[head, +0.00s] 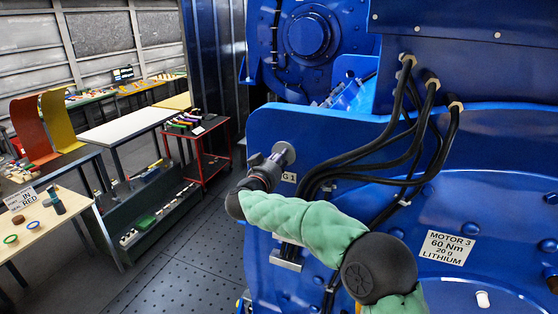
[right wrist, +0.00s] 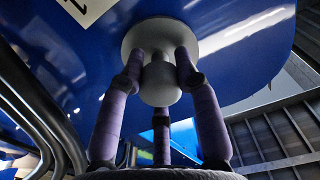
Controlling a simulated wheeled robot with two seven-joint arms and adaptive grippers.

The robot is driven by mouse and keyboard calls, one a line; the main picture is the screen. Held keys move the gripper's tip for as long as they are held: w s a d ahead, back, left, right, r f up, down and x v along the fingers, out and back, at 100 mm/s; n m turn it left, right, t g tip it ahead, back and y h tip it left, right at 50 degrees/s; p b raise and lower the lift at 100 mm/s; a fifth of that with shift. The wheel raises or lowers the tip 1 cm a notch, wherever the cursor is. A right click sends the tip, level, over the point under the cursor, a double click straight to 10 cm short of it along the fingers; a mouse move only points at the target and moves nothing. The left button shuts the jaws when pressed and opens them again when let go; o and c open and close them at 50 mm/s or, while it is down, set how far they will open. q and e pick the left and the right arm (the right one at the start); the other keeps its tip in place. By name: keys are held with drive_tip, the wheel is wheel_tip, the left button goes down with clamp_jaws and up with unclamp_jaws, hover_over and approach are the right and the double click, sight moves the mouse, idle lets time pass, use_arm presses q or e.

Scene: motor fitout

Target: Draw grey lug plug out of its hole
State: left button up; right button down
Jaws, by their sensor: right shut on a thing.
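The grey lug plug (head: 286,151) is at the left part of the blue motor's front plate (head: 330,135), just above a label partly hidden by my arm. In the right wrist view the plug (right wrist: 160,82) shows a round knob below a wide disc. The disc appears to lie against the blue surface; the hole itself is hidden. My right gripper (head: 275,160) reaches the plug from the front. Its purple fingers (right wrist: 160,75) are shut around the knob. My left gripper is not in view.
Black cables (head: 385,155) loop down the plate right of my gripper. A label plate (head: 447,247) reads MOTOR 3, 60 Nm, 20 g, LITHIUM. A red cart (head: 212,165), a white-topped table (head: 125,127) and a parts table (head: 40,235) stand at the left. The floor between is open.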

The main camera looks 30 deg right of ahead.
drive_tip(key=shift+a, duration=0.1)
drive_tip(key=p+v, duration=0.1)
drive_tip(key=v, duration=0.9)
idle(1.6)
